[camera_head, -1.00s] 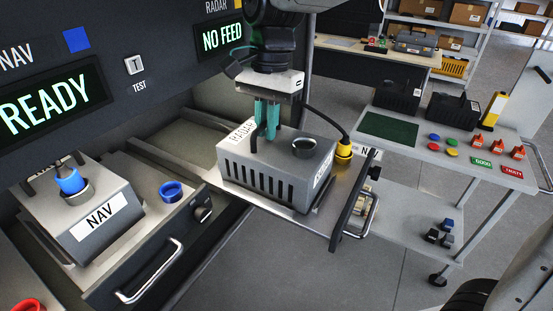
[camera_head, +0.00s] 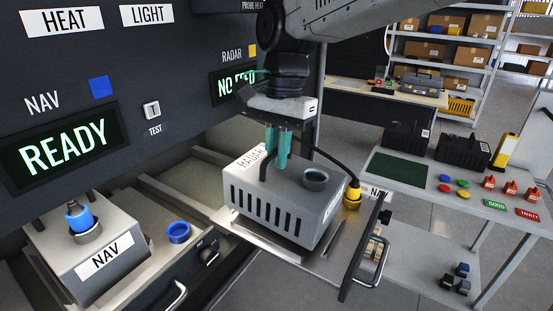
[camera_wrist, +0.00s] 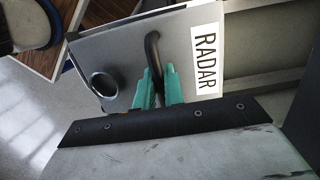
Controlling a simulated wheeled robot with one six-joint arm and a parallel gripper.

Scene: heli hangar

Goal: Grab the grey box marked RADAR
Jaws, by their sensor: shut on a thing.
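The grey box marked RADAR (camera_head: 270,213) has slotted sides, a dark handle on top and a round grey socket on its top face. It is at or just above the pulled-out tray (camera_head: 265,240) below the NO FEED display; the exact gap is hard to tell. My gripper (camera_head: 276,160) is over the box with its teal fingers shut on the dark handle. In the wrist view the fingers (camera_wrist: 158,88) pinch the handle between the socket and the RADAR label (camera_wrist: 206,58).
A yellow plug (camera_head: 353,192) on a black cable stands beside the box at the tray's right. The NAV box (camera_head: 85,240) with a blue plug sits in the left drawer. A grey cart (camera_head: 400,190) with dark cases and coloured caps stands to the right.

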